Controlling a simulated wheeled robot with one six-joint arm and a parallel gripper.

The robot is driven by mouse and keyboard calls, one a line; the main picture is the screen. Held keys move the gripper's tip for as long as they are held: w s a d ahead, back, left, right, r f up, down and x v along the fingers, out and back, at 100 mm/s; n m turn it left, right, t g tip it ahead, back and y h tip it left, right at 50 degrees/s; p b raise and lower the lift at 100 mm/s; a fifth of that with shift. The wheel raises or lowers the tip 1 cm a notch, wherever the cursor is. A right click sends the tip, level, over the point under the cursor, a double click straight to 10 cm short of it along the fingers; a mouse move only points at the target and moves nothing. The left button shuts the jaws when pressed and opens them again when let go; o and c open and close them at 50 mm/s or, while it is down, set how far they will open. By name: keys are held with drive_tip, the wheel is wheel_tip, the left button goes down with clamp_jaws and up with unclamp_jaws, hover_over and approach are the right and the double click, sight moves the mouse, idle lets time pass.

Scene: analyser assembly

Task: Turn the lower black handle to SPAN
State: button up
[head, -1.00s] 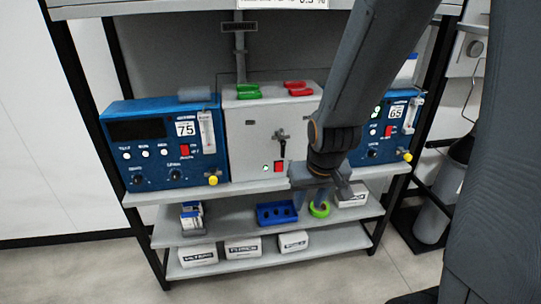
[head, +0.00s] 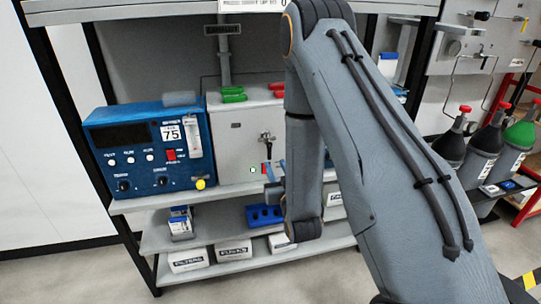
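A grey analyser cabinet (head: 235,140) stands on the upper shelf in the head view. A black handle (head: 266,138) shows on its front, left of my arm. I cannot make out a second handle or any SPAN lettering; my arm covers the cabinet's right side. My gripper (head: 276,170) is below the handle, close in front of the cabinet's lower front, and partly hidden by my arm. Its two bluish fingers appear apart with nothing visible between them. I see no contact with the handle.
A blue instrument (head: 150,150) reading 75 stands left of the cabinet. Green (head: 233,94) and red pieces lie on top. The shelf below holds a blue tray (head: 264,216) and small boxes. Gas cylinders (head: 483,145) stand at the right.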

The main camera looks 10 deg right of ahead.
sight(270, 152)
drive_tip(key=w+p, duration=0.2)
drive_tip(key=w, duration=0.5)
drive_tip(key=shift+w, duration=0.4)
drive_tip(key=shift+r, duration=0.1)
drive_tip(key=shift+c, duration=0.4)
clamp_jaws()
